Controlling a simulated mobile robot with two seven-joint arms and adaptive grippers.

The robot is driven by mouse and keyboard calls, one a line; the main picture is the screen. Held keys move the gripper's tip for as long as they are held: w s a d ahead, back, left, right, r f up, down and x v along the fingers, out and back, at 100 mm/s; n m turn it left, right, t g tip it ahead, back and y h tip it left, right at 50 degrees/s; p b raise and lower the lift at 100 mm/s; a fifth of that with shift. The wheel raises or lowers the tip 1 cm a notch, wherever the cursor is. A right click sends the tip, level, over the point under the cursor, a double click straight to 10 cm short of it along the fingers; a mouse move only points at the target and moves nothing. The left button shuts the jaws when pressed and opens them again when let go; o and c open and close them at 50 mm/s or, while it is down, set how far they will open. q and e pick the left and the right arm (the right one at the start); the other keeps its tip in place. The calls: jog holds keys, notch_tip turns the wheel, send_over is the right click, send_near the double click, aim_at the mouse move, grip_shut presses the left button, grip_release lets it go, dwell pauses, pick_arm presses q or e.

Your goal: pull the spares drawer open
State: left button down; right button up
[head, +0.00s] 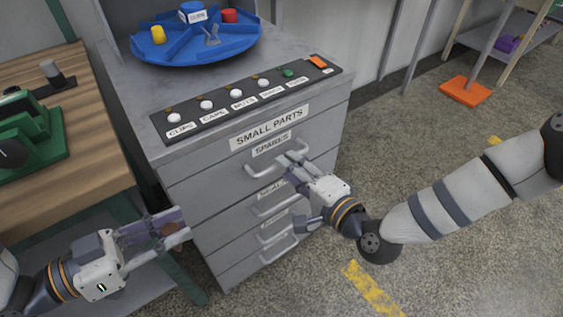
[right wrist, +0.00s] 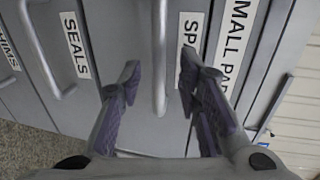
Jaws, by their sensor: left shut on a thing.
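The spares drawer (head: 225,172) is the top drawer of the grey cabinet, under the SMALL PARTS sign. Its front looks flush with the drawers below, so it appears closed. Its bar handle (head: 256,172) is partly hidden by my right gripper (head: 292,164) in the head view. In the right wrist view this handle (right wrist: 160,50) runs between the two fingertips of the right gripper (right wrist: 160,82), with gaps on both sides. My right gripper is open. My left gripper (head: 172,225) is off to the left of the cabinet, shut on a small reddish-brown thing (head: 170,228) mostly hidden by its fingers.
Lower drawers have similar handles (head: 275,206); one is labelled SEALS (right wrist: 75,45). On the cabinet top are a button panel (head: 245,97) and a blue round tray (head: 190,50). A wooden bench (head: 90,150) stands left.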

pick_arm(q)
jog(key=shift+f, duration=0.45)
pick_arm(e)
jog(key=x, duration=0.3)
jog(key=shift+w+a+f, duration=0.1)
jog(key=shift+w+a, duration=0.15)
grip_shut()
jog(key=shift+s, duration=0.1)
